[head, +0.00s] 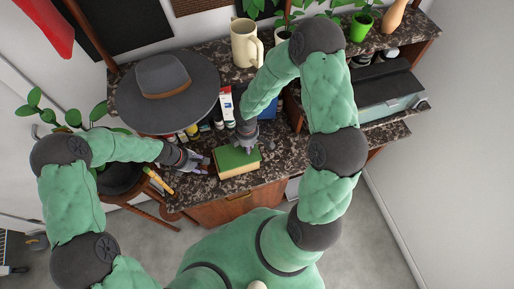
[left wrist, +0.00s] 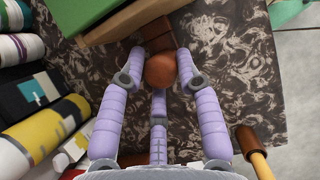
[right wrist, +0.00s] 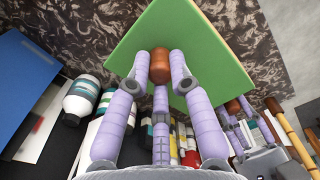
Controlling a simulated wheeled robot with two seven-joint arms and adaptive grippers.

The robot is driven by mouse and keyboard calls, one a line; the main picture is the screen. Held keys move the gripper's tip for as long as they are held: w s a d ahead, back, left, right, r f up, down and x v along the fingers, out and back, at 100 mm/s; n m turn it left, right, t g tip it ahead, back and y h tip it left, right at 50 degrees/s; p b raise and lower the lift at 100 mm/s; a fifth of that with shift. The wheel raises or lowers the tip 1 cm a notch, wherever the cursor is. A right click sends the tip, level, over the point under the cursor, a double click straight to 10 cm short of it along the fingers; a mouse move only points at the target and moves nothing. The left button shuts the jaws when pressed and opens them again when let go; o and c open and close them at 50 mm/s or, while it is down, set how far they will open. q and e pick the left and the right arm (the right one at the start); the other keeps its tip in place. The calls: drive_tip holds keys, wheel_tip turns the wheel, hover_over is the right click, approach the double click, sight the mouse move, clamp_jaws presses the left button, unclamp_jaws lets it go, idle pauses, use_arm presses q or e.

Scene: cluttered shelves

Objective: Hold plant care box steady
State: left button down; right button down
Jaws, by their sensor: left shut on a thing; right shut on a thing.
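The plant care box (head: 237,162), with a green top and tan sides, lies at the front of the dark marbled counter. Its green face fills the upper middle of the right wrist view (right wrist: 185,30), and its edge shows at the top of the left wrist view (left wrist: 130,18).
A grey hat (head: 165,85) and several small bottles stand behind and left of the box. A cream mug (head: 246,45) and potted plants are at the back. A blue item (right wrist: 22,82) is near my right gripper. Counter left of the box is partly bare.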

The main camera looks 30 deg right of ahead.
drive_tip(key=shift+a, duration=0.45)
drive_tip(key=c, duration=1)
unclamp_jaws()
drive_tip(key=shift+w, duration=0.1)
drive_tip(key=shift+c, duration=0.2)
wheel_tip(320, 180, up, 12)
